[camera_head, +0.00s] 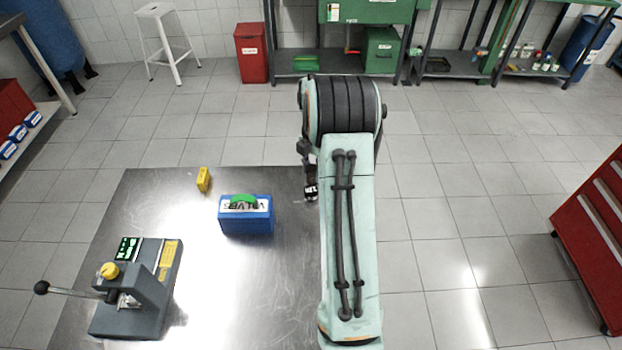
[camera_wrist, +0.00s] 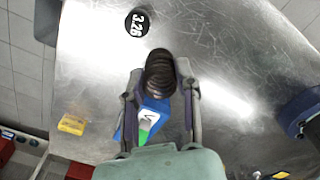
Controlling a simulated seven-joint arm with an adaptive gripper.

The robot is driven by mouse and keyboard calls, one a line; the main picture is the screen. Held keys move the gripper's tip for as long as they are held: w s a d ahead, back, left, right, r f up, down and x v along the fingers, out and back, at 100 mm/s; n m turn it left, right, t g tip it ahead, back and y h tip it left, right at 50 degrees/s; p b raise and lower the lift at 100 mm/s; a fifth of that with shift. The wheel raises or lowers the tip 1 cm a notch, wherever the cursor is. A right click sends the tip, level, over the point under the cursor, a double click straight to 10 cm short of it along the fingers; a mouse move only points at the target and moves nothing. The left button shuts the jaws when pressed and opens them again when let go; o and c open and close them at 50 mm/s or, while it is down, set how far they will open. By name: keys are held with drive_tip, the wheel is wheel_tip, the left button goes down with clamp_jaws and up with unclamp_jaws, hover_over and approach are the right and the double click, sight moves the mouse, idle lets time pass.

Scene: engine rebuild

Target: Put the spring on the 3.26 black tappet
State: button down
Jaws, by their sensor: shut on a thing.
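My gripper (camera_wrist: 160,76) is shut on the dark coiled spring (camera_wrist: 160,70), which sits between the two fingertips in the wrist view. The black tappet (camera_wrist: 138,22), a round disc marked 3.26 in white, lies on the metal table beyond the spring, slightly to its left in the picture. The spring and tappet appear apart in that view; the height of the spring above the table is hard to tell. In the head view my arm hides the spring and most of the gripper. A small black piece with white marking (camera_head: 311,190) shows there beside my arm.
A blue VALVES box (camera_head: 245,222) with a green top stands on the metal table (camera_head: 215,290); it shows partly behind my fingers in the wrist view (camera_wrist: 155,112). A yellow block (camera_head: 204,179) lies behind it. A grey lever press (camera_head: 130,300) stands front left.

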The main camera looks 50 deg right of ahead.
drive_tip(key=f, duration=0.1)
drive_tip(key=w+d+f, duration=0.2)
drive_tip(key=f, duration=0.1)
drive_tip(key=shift+w+d, duration=0.1)
drive_tip(key=shift+w, duration=0.15)
drive_tip(key=shift+w+d+f, duration=0.1)
drive_tip(key=shift+w+f, duration=0.05)
drive_tip(key=shift+f, duration=1.6)
drive_tip(key=shift+f, duration=0.1)
drive_tip(key=c, duration=0.8)
unclamp_jaws()
